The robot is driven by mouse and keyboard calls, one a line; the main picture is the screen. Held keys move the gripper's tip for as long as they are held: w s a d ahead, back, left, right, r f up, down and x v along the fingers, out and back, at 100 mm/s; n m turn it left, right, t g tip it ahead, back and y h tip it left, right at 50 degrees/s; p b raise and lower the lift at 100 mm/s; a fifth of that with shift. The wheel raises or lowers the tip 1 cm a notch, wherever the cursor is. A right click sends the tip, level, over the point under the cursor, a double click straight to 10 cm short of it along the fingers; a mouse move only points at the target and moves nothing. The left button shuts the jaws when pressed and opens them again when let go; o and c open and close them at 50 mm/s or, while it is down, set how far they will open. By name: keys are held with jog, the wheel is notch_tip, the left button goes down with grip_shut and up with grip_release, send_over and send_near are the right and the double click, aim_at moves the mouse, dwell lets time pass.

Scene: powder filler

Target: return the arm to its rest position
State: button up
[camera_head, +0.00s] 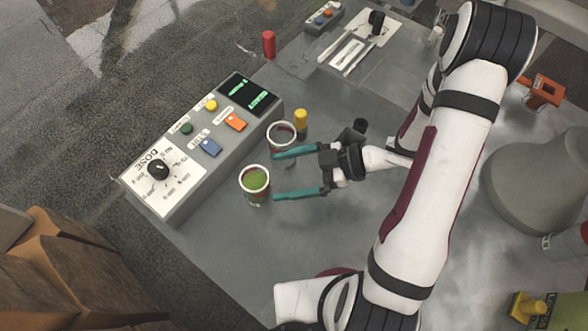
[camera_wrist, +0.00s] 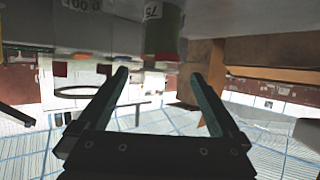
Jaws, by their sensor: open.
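My gripper (camera_head: 272,175) is open, with its two teal fingers spread wide and pointing left, above the grey table in the head view. Nothing is between the fingertips. A cup with green contents (camera_head: 255,181) stands just left of the fingertips. A second, round-rimmed cup (camera_head: 282,134) stands by the upper finger; whether they touch is unclear. In the wrist view the open fingers (camera_wrist: 158,88) frame empty space, and a green and red cup (camera_wrist: 163,35) shows beyond them. My white arm reaches in from the right.
A control box with a dose dial (camera_head: 158,169), buttons and displays lies left of the cups. A yellow-capped item (camera_head: 301,119) and a red cylinder (camera_head: 268,44) stand farther back. A large grey rounded body (camera_head: 525,180) is at the right.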

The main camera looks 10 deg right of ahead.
jog(key=shift+v, duration=0.9)
